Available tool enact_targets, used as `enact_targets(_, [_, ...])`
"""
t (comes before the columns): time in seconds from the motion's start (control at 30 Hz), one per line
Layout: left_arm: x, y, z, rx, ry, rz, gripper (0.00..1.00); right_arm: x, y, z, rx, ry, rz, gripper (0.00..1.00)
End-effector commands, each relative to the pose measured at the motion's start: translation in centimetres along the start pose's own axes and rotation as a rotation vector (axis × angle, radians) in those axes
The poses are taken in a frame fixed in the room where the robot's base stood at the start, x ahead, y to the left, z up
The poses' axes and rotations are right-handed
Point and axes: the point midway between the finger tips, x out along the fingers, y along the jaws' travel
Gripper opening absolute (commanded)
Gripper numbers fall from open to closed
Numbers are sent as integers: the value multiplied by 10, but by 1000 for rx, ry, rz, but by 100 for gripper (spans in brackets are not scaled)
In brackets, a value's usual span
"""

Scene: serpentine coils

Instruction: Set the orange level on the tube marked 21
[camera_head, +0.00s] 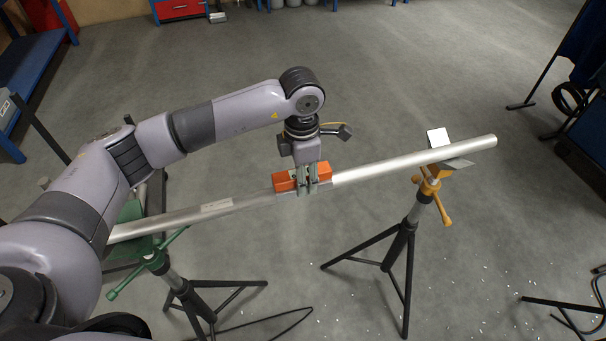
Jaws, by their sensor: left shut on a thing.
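The orange level (285,182) is in the jaws of my left gripper (308,186), with orange showing on both sides of the fingers. It is at the middle of a long silver tube (400,163) and lines up along it. I cannot tell whether it touches the tube or is just above it. The tube lies across a green stand (148,249) at the left and a yellow-orange stand (430,184) at the right. A pale label (216,206) is on the tube, its marking too small to read. My right gripper is not in view.
A small white block (438,138) is at the tube's right support. Black tripod legs (405,250) spread on the grey floor. A blue bench (35,70) is at the upper left, dark blue panels (585,140) at the right.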

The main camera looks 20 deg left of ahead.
Motion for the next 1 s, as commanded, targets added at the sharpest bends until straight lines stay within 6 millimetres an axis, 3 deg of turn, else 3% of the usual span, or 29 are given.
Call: enact_targets(1.0, [0, 0, 0, 0, -1, 1, 7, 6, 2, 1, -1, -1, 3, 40])
